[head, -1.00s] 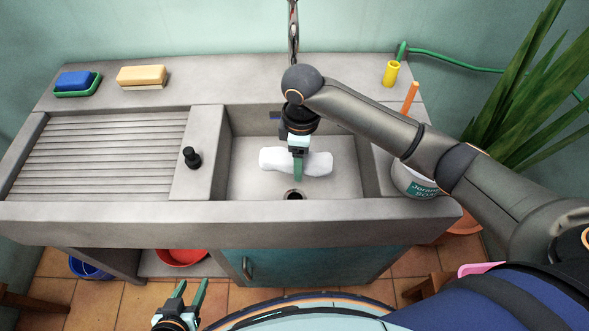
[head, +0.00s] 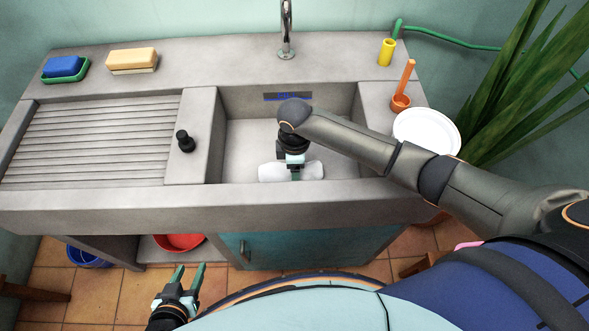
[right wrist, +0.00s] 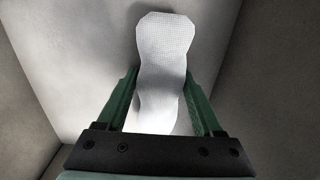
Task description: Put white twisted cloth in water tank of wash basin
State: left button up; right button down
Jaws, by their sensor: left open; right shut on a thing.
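The white twisted cloth (head: 312,171) is inside the water tank (head: 244,150) of the wash basin, low and near the front wall. My right gripper (head: 296,174) reaches down into the tank and is shut on the middle of the cloth. In the right wrist view the cloth (right wrist: 163,45) lies between the two green fingers (right wrist: 163,105), with the tank's grey walls around it. Whether the cloth touches the tank floor cannot be told. The drain is hidden. My left gripper (head: 190,278) is open and empty, in front of the basin and below its front edge.
A ribbed washboard (head: 95,140) and a black plug (head: 185,141) are left of the tank. A tap (head: 286,30) rises behind.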

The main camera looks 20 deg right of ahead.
jog(key=shift+f, duration=0.15)
jog(key=shift+c, duration=0.2)
grip_release()
notch_tip(320, 180, up, 12)
jog(key=p, duration=0.1)
jog(key=shift+r+p, duration=0.25)
jog(key=shift+p, duration=0.15)
dwell(0.5)
